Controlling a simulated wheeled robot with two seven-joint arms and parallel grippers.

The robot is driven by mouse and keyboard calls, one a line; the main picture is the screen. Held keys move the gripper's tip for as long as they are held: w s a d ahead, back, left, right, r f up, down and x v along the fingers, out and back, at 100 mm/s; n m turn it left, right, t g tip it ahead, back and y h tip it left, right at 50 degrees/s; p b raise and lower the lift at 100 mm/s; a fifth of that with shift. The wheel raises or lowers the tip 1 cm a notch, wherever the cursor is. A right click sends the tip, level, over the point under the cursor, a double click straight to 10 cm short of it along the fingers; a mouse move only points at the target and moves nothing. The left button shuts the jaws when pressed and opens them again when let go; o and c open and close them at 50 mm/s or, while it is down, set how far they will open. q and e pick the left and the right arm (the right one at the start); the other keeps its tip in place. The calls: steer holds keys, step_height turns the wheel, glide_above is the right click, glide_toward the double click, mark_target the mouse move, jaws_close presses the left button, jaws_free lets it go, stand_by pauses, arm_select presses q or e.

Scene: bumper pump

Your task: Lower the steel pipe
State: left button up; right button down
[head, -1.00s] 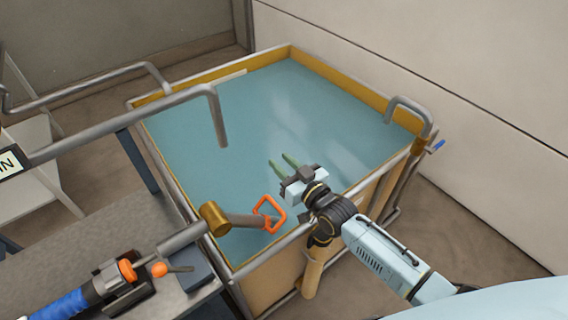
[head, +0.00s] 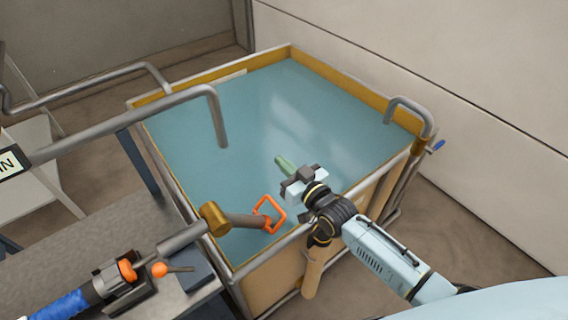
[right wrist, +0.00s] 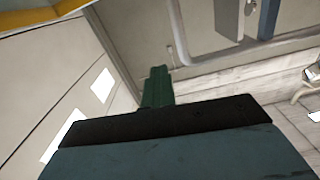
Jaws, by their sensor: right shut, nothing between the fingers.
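A steel pipe (head: 246,220) reaches from a brass joint (head: 215,218) out over the tank of blue-green liquid. An orange square loop handle (head: 269,214) is at its free end. The pipe lies close to level, with a slight tilt. My right gripper (head: 281,161) is above the liquid, up and to the right of the handle and apart from it. Its green fingers are together and hold nothing; they also show closed in the right wrist view (right wrist: 158,86). The pipe does not show in the right wrist view. My left gripper is not in view.
The square tank has a yellow inner rim (head: 345,86) and grey rails. A bent grey pipe (head: 217,118) hangs over its left side. A grey bench (head: 70,235) with a blue and orange pump (head: 110,280) stands at the left. A pale wall runs along the right.

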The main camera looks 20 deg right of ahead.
steer(key=c, duration=2.1)
jaws_free()
steer(key=o, duration=0.7)
steer(key=shift+c, duration=0.2)
steer(key=p+v, duration=0.1)
steer(key=v, duration=1.2)
steer(key=shift+s, duration=0.2)
